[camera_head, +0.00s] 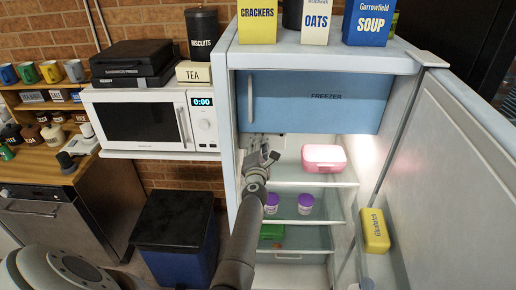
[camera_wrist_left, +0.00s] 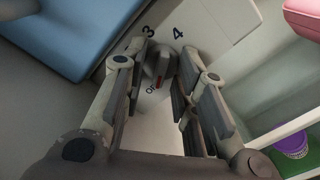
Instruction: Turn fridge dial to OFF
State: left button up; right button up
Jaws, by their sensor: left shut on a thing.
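The open fridge (camera_head: 228,120) stands in the middle of the head view. Its grey dial (camera_wrist_left: 160,62) sits on a white panel (camera_wrist_left: 215,28) inside, marked 3, 4 and a partly hidden label beginning "O". A red mark on the dial's lower edge lies close beside that label. My left gripper (camera_head: 263,152) reaches into the fridge below the freezer door. In the wrist view the left gripper (camera_wrist_left: 164,68) is shut on the dial, one finger on each side. The head view hides the dial behind the gripper. My right gripper is not in view.
The blue freezer door (camera_head: 325,100) is shut above the arm. A pink box (camera_head: 323,158) and purple-lidded tubs (camera_head: 305,204) stand on the shelves. The fridge door (camera_head: 440,170) is open at right, with a yellow box (camera_head: 374,231) in it. A microwave (camera_head: 140,118) stands left.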

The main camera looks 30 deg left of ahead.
pick_arm(q)
jog(key=shift+n, duration=0.4)
jog(key=o, duration=1)
jog(key=shift+o, duration=0.2)
jog(key=shift+s, duration=0.1)
